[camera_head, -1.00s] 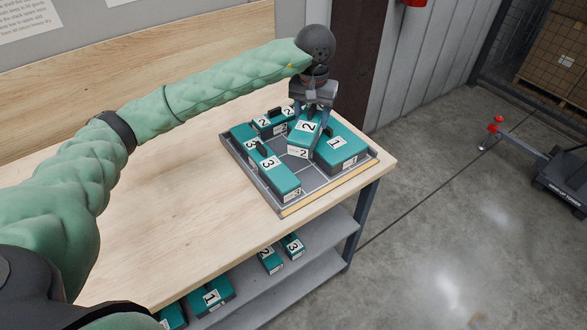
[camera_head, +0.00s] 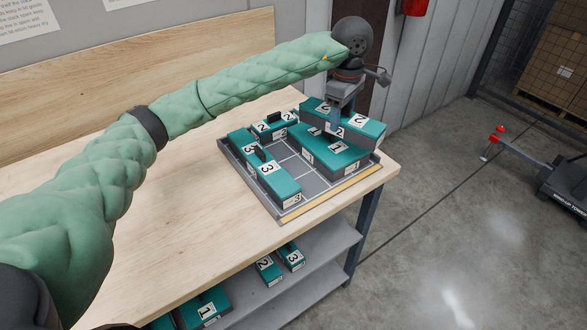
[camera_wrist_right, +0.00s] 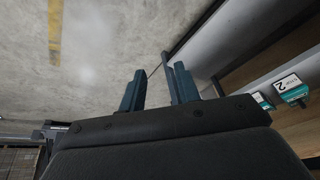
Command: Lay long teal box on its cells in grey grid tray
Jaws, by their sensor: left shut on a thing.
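The grey grid tray (camera_head: 312,203) lies on the wooden table near its right end. My left gripper (camera_head: 335,117) is shut on a long teal box marked 2 (camera_head: 368,127), held over the tray's back right side, behind and partly above a wide teal box marked 1 (camera_head: 325,155). Whether the held box touches that box is not clear. In the tray, a long teal box marked 3 (camera_head: 284,185) lies along the left side and another box marked 2 (camera_head: 268,127) at the back. My right gripper (camera_wrist_right: 158,88) is open and empty in the right wrist view.
Bare grid cells show in the tray's middle. The table (camera_head: 190,185) is clear left of the tray. Several teal boxes, including one marked 3 (camera_head: 291,256), sit on the lower shelf (camera_head: 318,255). A wall stands behind the table.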

